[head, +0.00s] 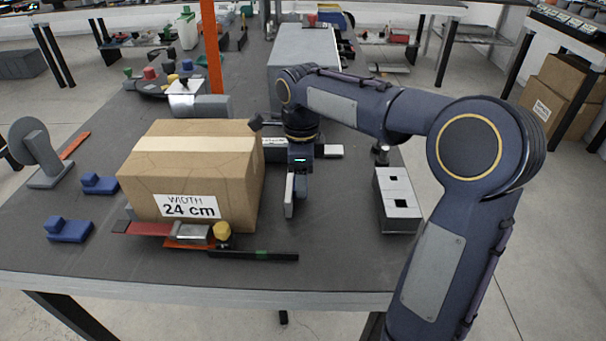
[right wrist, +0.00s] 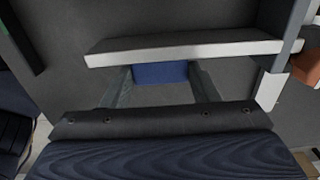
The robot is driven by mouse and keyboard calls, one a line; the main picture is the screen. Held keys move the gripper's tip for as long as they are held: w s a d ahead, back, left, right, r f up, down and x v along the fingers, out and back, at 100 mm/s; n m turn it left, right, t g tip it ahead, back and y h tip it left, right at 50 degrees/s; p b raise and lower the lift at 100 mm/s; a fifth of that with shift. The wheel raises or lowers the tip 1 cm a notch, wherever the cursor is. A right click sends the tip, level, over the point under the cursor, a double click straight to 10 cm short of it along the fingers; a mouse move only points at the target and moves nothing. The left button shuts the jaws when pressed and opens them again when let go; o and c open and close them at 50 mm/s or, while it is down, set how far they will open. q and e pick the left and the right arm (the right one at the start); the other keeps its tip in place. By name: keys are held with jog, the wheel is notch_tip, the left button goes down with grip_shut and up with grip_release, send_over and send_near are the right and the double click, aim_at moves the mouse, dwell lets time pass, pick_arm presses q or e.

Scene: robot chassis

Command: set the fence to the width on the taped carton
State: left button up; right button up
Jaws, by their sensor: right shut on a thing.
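The taped carton (head: 190,180) stands on the grey bench, and its front label (head: 190,206) reads "WIDTH 24 cm". My right gripper (head: 294,190) is low over the bench, just right of the carton and apart from it. In the right wrist view, my right gripper (right wrist: 162,85) has a blue piece (right wrist: 160,72) between its fingers. A grey bar (right wrist: 185,47) with a pale front edge runs across just beyond them. I cannot tell for sure which part is the fence. The blue piece is hidden in the head view. My left gripper is out of view.
At the carton's front are a red strip (head: 145,228), a yellow knob (head: 222,231) and a black bar (head: 262,254) with a green mark. Blue blocks (head: 68,230) lie left. A grey box (head: 397,203) stands right. Bench between gripper and grey box is clear.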

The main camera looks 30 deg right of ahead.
jog(key=w+a+p, duration=0.1)
jog(key=a, duration=0.2)
jog(key=w+a+p, duration=0.1)
jog(key=shift+w+a+r+p, duration=0.2)
jog(key=shift+w+a+p, duration=0.05)
jog(key=shift+w+p, duration=0.1)
jog(key=shift+w+a+f, duration=0.15)
jog(key=shift+a, duration=0.15)
jog(key=o, duration=1.4)
notch_tip(320, 180, up, 8)
jog(key=p, duration=0.2)
